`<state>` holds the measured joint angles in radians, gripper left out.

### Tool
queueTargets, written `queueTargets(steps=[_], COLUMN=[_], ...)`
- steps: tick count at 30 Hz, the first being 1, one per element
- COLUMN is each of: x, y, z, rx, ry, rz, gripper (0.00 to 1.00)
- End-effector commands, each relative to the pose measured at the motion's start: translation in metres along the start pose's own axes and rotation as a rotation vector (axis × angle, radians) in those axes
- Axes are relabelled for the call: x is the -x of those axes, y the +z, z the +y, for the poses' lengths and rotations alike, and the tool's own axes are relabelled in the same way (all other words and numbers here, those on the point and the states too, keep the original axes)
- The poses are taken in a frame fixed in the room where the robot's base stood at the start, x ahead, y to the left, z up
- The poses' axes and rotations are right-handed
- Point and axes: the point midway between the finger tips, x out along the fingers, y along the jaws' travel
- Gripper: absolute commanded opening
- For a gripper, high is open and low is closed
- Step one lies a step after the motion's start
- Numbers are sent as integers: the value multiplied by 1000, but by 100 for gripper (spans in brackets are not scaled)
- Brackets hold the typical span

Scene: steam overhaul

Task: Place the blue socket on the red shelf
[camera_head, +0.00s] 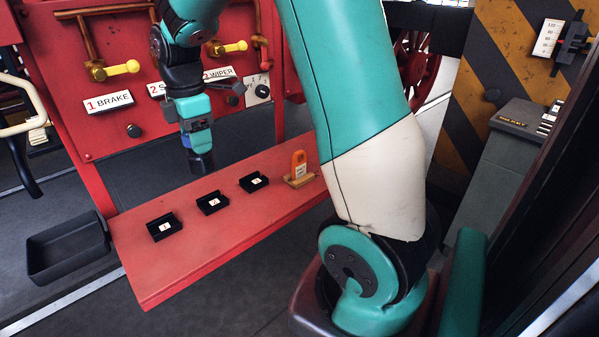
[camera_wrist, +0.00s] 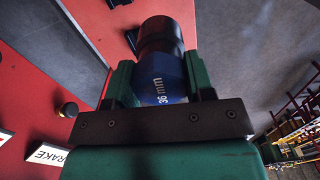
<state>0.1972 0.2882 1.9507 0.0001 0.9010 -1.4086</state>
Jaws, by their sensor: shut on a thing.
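The blue socket (camera_wrist: 162,76), marked "36 mm" and with a black end, is held between the green fingers of my gripper (camera_wrist: 160,84). In the head view the socket (camera_head: 200,138) hangs with its black end downward. My gripper (camera_head: 196,122) is shut on it, in front of the red panel. The red shelf (camera_head: 245,215) lies below, and the socket appears above its back part, apart from it. The shelf also shows in the wrist view (camera_wrist: 92,22). The exact gap between socket and shelf is hard to tell.
Several small black numbered holders (camera_head: 164,227) stand along the shelf. An orange tag on a wooden stand (camera_head: 299,170) is at its right end. A black bin (camera_head: 68,248) is at the left. Labelled levers (camera_head: 122,69) stick out of the red panel (camera_head: 120,40). The shelf's front strip is bare.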

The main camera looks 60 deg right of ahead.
Motion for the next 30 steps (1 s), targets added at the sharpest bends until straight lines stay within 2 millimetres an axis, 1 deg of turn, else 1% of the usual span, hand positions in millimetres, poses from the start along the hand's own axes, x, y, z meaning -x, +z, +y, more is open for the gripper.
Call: queueTargets(steps=[1,4,6,8,11,21,24,27,30], x=[6,12,11,6,-12,-104,-127,-142,-149], y=[2,3,3,3,2,2,2,2,2], z=[0,0,-1,-1,-1,-2,-2,-1,-1], rx=[32,73,81,82,81,81,80,80,80], ry=[4,2,0,-3,-7,-9,-6,-3,-1], rz=[1,0,0,0,-1,-1,-1,0,0], gripper=[10,10,10,10,10,10,10,10,10])
